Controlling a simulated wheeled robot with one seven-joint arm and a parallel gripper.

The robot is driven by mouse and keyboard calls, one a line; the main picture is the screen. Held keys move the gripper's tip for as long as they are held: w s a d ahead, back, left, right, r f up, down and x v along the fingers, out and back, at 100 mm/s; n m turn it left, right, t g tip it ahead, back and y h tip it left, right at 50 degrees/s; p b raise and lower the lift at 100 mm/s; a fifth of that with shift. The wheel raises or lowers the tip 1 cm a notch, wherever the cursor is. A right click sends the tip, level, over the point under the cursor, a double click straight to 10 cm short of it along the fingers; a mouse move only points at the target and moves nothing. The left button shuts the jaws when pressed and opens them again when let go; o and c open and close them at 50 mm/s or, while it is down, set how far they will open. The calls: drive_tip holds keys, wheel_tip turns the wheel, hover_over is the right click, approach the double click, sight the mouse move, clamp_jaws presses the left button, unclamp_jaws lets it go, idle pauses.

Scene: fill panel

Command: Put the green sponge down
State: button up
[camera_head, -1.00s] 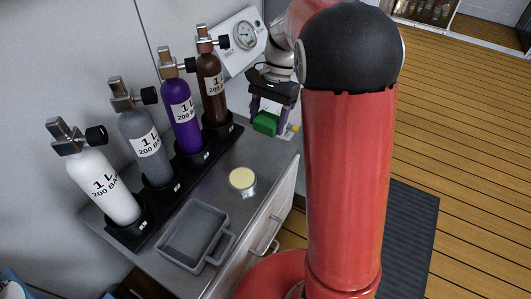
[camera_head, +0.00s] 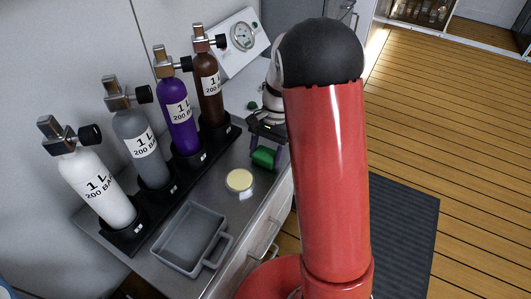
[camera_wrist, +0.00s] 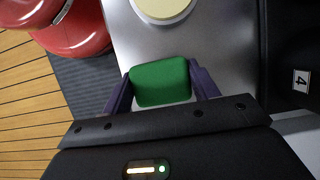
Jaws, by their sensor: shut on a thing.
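The green sponge (camera_head: 264,158) is between the two purple fingers of my gripper (camera_head: 266,152), over the metal counter (camera_head: 215,188) to the right of the bottle rack. In the wrist view, the sponge (camera_wrist: 160,80) is squeezed between both fingers of my gripper (camera_wrist: 161,84), with the bare counter (camera_wrist: 205,40) around it. My gripper points downward and is shut on the sponge. The sponge is low over the counter; I cannot tell whether its underside touches it.
A round pale-yellow-topped thing (camera_head: 239,180) stands close in front of the sponge. A grey tray (camera_head: 225,245) lies nearer. White, grey, purple and brown bottles stand in a black rack (camera_head: 172,191) on the left. A gauge panel (camera_head: 241,38) is behind.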

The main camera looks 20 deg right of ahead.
drive_tip(key=shift+f, duration=0.15)
drive_tip(key=o, duration=0.9)
drive_tip(key=shift+o, duration=0.2)
drive_tip(key=p+v, duration=0.2)
drive_tip(key=v, duration=1)
drive_tip(key=s+a+r+n+t+h, duration=0.15)
drive_tip(key=s+r+n+t, duration=0.25)
drive_tip(key=s+r, duration=0.5)
drive_tip(key=s+a+n+t+h, duration=0.1)
drive_tip(key=s+n+t, duration=0.3)
drive_tip(key=s, duration=1)
drive_tip(key=shift+s+a+f+n+t+h, duration=0.3)
drive_tip(key=shift+s+a+n+t+h, duration=0.1)
drive_tip(key=shift+n, duration=0.1)
